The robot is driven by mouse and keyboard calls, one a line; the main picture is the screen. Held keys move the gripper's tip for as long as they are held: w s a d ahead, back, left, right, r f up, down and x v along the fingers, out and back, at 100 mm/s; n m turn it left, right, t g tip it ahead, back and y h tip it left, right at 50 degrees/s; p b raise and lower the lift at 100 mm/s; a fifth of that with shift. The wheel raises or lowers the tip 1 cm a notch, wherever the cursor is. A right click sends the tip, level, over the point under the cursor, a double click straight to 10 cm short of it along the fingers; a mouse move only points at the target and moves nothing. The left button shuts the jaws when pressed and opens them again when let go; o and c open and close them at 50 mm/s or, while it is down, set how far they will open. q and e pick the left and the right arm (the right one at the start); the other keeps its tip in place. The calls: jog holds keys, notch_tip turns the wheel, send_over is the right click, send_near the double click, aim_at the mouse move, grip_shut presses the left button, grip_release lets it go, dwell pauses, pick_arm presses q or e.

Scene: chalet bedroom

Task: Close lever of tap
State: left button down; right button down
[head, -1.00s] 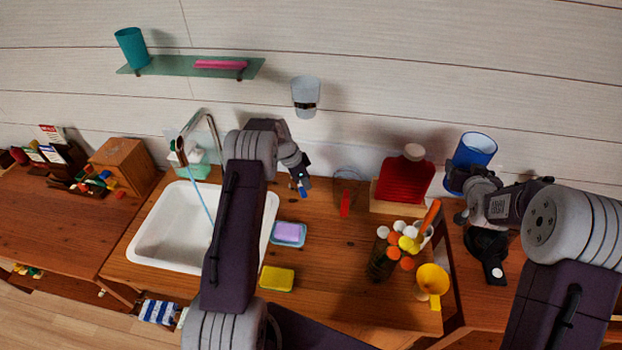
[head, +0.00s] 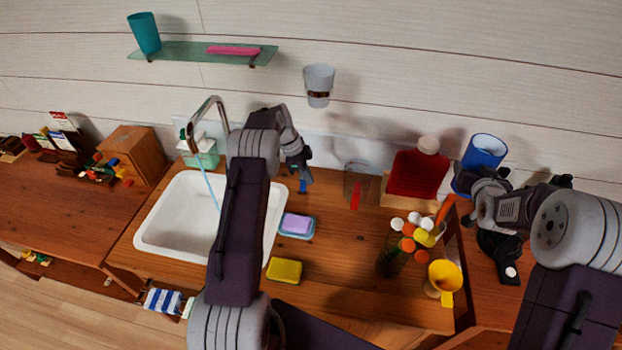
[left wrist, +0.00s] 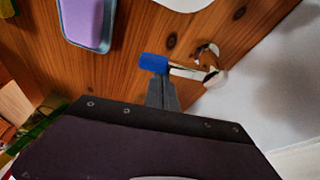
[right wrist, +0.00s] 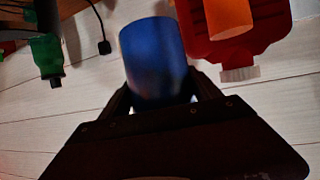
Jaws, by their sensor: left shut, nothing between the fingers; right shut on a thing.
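The chrome tap (head: 207,101) arches over the white sink (head: 155,247), and a thin bluish stream of water (head: 211,190) falls from its spout. In the left wrist view, a chrome lever (left wrist: 190,72) with a blue tip (left wrist: 154,63) sticks out from a round base on the wooden counter. My left gripper (left wrist: 161,82) is shut and empty, its fingertips right at the blue tip; I cannot tell whether they touch. In the head view my left gripper (head: 303,180) is right of the sink. My right gripper (right wrist: 155,100) is shut on a blue cup (right wrist: 152,50), also in the head view (head: 486,150).
A purple sponge on a dish (head: 297,225) and a yellow sponge (head: 285,270) lie right of the sink. A clear cup (head: 358,180), a red bottle (head: 416,175), a jar of capped tubes (head: 392,262) and a yellow funnel (head: 444,280) stand farther right. A glass shelf (head: 190,53) hangs above.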

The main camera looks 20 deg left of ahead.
pick_arm(q)
jog(key=shift+s+a+f+m, duration=0.1)
jog(key=shift+s+a+m, duration=0.1)
jog(key=shift+m, duration=0.1)
jog(key=shift+s+a, duration=0.1)
jog(key=shift+a, duration=0.2)
pick_arm(e)
jog(key=shift+w+f, duration=0.1)
jog(key=shift+f, duration=0.1)
pick_arm(q)
jog(key=shift+s+a, duration=0.1)
jog(key=shift+a, duration=0.05)
jog(key=d, duration=0.1)
jog(key=w+d, duration=0.1)
jog(key=d, duration=0.1)
jog(key=shift+d+b, duration=0.15)
jog(key=shift+b, duration=0.2)
pick_arm(e)
jog(key=shift+s+a+f, duration=0.1)
jog(key=shift+s+f, duration=0.05)
jog(key=shift+s, duration=0.05)
jog(key=shift+f, duration=0.1)
pick_arm(q)
jog(key=w+v, duration=0.1)
jog(key=v, duration=0.8)
jog(key=shift+s+r, duration=0.25)
jog(key=shift+r, duration=0.3)
